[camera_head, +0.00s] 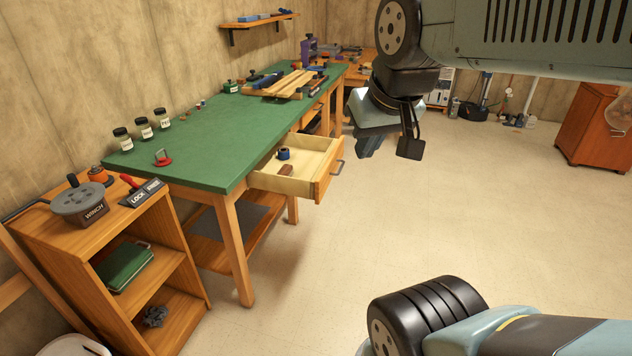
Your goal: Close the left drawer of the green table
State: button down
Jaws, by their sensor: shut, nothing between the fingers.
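The green table (195,150) stands along the left wall with a green top and wooden legs. Its drawer (322,180) is pulled well out towards the right, with a grey handle (337,167) on its front. Inside the drawer lie a blue roll (284,154) and a small brown item (286,170). My gripper (367,148) is shut and empty, pointing down in the air to the right of the drawer. In the picture it is apart from the handle; the exact depth between them is hard to tell.
A wooden shelf unit (120,215) with a winch (80,203) and a lock/free lever (143,191) stands at the front left. Jars (143,128) and a wooden rack (287,84) sit on the tabletop. A red-brown cabinet (590,125) is at far right. The floor (480,210) right of the drawer is clear.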

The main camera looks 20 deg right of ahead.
aim_at(315, 160)
jog(key=i, duration=0.95)
jog(key=z, duration=0.05)
